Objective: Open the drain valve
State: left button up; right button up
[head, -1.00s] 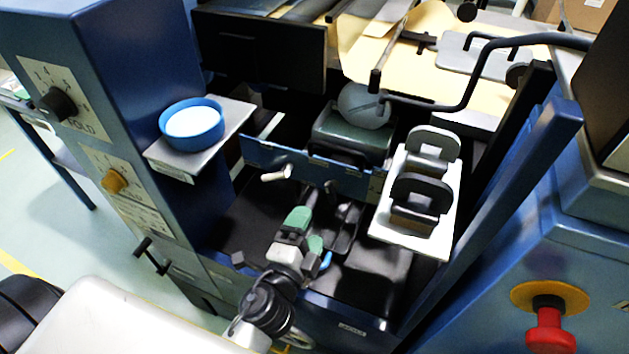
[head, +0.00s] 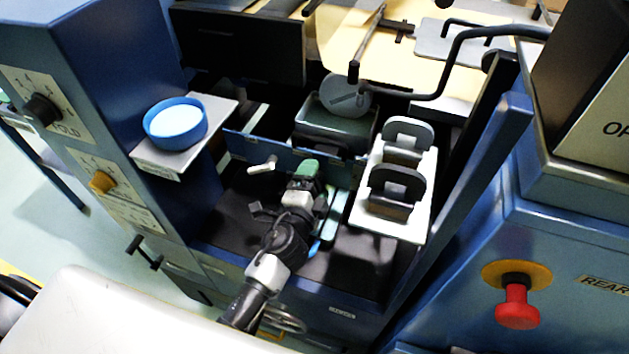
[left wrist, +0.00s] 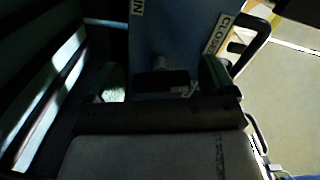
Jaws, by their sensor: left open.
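I take this handle for the drain valve; contact cannot be told. Labels there read partly "IN" (left wrist: 138,8) and "CLOS" (left wrist: 217,34). In the head view my gripper hides that part of the panel. My right gripper is not in view.
A pale lever (head: 262,167) sticks out of the panel left of my gripper. A blue round dish (head: 175,123) stands on a side shelf. A white plate with two upright brackets (head: 397,185) is close on the right. A red button (head: 517,307) is at front right.

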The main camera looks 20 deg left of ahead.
pick_arm(q)
jog(key=c, duration=0.9)
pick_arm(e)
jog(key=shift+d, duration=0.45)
pick_arm(q)
jog(key=m, duration=0.6)
jog(key=shift+r+p, duration=0.1)
jog(key=shift+p, duration=0.25)
jog(key=m+p, duration=0.1)
jog(key=m, duration=0.5)
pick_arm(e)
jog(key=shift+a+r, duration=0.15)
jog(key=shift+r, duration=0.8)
pick_arm(q)
jog(key=o, duration=0.9)
